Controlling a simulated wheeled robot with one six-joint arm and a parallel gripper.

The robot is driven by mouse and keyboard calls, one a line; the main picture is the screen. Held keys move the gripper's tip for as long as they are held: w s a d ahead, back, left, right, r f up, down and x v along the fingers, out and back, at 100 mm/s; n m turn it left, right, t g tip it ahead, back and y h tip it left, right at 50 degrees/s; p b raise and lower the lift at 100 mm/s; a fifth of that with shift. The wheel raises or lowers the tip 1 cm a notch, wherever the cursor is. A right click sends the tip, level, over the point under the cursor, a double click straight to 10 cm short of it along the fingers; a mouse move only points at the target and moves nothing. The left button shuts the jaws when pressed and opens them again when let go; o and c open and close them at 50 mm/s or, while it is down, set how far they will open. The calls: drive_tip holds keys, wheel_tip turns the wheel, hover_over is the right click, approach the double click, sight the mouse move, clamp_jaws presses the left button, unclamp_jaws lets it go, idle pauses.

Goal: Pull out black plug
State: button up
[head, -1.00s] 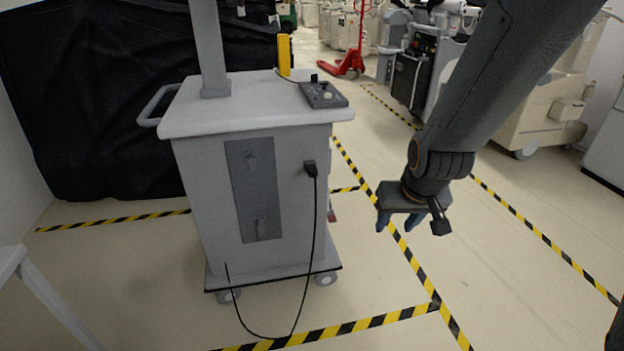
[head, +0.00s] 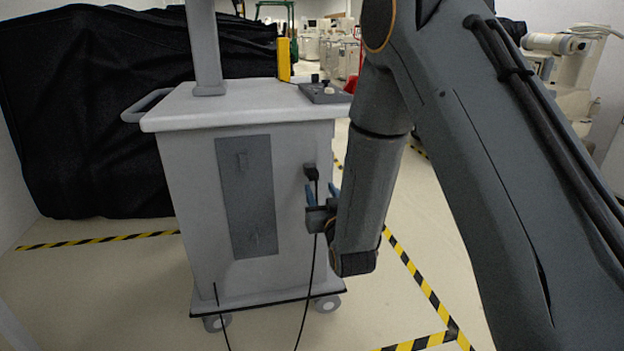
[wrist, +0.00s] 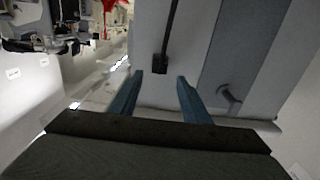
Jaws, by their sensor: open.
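The black plug (head: 311,171) sits in the right side of the grey cart's (head: 200,215) front face, with its black cord (head: 311,275) hanging down. My gripper (head: 321,191) is open in front of the cart, close to the plug and slightly below it in the head view. In the wrist view the plug (wrist: 158,64) shows just beyond the gap between my two blue fingertips (wrist: 159,78), with the cord running up the picture. Nothing is between the fingers. How far the fingertips are from the plug is hard to tell.
A grey panel (head: 248,200) with two hooks is left of the plug. A control box (head: 325,93) and a yellow post (head: 284,58) show at the cart top's back right. Black cloth (head: 90,120) covers things behind. Floor right of the cart is open.

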sight(316, 181)
drive_tip(key=shift+b+x, duration=1.35)
drive_tip(key=shift+x, duration=3.2)
drive_tip(key=shift+c, duration=0.3)
clamp_jaws()
drive_tip(key=shift+s, duration=0.15)
drive_tip(key=shift+p+v, duration=1.25)
drive_tip(key=shift+v, duration=1.65)
drive_tip(key=shift+d, duration=0.1)
